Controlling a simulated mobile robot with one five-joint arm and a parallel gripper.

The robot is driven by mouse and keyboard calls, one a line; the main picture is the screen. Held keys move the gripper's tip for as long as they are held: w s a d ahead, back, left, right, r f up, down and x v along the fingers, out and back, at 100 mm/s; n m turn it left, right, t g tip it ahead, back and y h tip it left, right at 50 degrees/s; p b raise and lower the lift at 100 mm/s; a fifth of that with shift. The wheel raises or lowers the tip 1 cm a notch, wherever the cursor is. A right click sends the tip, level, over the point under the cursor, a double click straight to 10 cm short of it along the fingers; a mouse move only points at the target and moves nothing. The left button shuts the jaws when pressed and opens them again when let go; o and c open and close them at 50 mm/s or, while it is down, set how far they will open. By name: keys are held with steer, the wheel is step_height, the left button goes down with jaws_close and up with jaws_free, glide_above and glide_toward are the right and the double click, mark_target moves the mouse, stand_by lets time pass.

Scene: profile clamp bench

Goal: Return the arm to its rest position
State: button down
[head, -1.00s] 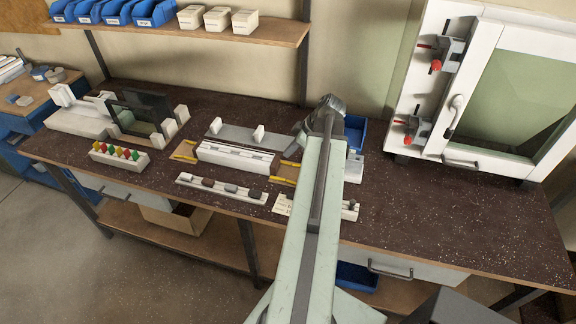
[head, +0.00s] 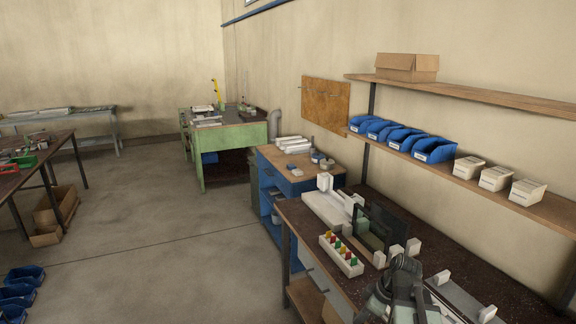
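A grey-green jointed part of my arm (head: 400,292) shows at the bottom edge of the head view, right of the middle. It stands in front of the dark speckled bench top (head: 318,232) and covers part of it. The fingers of my gripper do not show, so I cannot see whether they hold anything.
A white block with coloured pieces (head: 341,255), a dark upright panel (head: 373,226) and a white fixture (head: 327,209) are on the bench beside my arm. Blue bins (head: 436,150) stand on the shelf above. The floor (head: 170,225) to the left is mostly clear.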

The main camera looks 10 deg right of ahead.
steer(key=s+a+f+m+g+h, duration=0.1)
steer(key=s+a+m+g+h, duration=0.1)
steer(key=a+m, duration=0.8)
steer(key=shift+s+a+f+m+h, duration=0.35)
steer(key=shift+s+a+h, duration=0.4)
steer(key=shift+h, duration=0.25)
